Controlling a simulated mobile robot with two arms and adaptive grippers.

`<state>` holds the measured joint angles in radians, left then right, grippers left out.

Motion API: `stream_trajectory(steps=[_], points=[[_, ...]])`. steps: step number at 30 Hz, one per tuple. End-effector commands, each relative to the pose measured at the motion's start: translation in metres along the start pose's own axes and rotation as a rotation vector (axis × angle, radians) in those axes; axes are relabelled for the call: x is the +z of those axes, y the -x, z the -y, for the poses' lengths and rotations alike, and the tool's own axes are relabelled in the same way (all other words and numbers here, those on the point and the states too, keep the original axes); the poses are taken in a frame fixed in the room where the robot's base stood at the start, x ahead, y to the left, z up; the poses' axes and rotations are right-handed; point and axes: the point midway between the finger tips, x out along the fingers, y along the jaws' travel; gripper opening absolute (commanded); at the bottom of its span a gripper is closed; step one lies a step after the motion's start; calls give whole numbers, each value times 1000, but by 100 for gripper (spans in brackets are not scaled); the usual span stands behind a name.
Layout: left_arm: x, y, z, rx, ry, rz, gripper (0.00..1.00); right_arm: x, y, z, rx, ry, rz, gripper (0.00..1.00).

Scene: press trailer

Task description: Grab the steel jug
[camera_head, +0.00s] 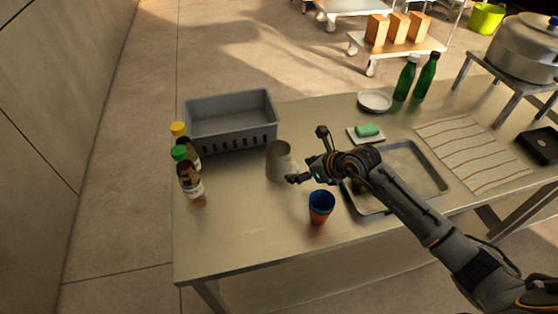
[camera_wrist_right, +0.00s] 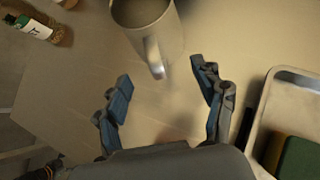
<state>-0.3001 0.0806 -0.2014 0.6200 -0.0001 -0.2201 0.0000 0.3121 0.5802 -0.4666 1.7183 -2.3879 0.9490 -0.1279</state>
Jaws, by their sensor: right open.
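The steel jug (camera_head: 279,161) stands upright on the metal table, left of my right gripper in the head view. My right gripper (camera_head: 306,157) is open and empty, close beside the jug on its right. In the right wrist view the jug (camera_wrist_right: 146,22) is at the top, cut off by the frame edge. Its handle (camera_wrist_right: 154,58) points toward my right gripper (camera_wrist_right: 160,76), and the two fingers are spread to either side, short of the jug body. My left gripper is in neither view.
A blue and orange cup (camera_head: 321,207) stands near the gripper, toward the table's front edge. A grey crate (camera_head: 231,122) and bottles (camera_head: 188,175) are behind and left of the jug. A metal tray (camera_head: 425,190) lies under my right arm. The table's front left is clear.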

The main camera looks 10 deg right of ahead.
Motion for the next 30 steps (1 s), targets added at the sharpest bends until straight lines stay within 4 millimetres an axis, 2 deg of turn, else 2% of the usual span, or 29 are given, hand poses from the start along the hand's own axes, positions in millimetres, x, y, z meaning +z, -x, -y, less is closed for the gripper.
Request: stream_trajectory(steps=[7,12,18,27,28,30], points=[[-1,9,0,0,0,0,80,2,-12,0,2,-3,1,69],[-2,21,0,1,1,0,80,3,-33,1,2,-3,0,69],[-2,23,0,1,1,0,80,1,-52,1,1,-2,1,69],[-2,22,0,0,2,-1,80,1,-56,1,0,0,2,69],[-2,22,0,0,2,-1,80,1,-56,1,1,0,2,65],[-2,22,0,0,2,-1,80,0,-55,1,1,0,2,51]])
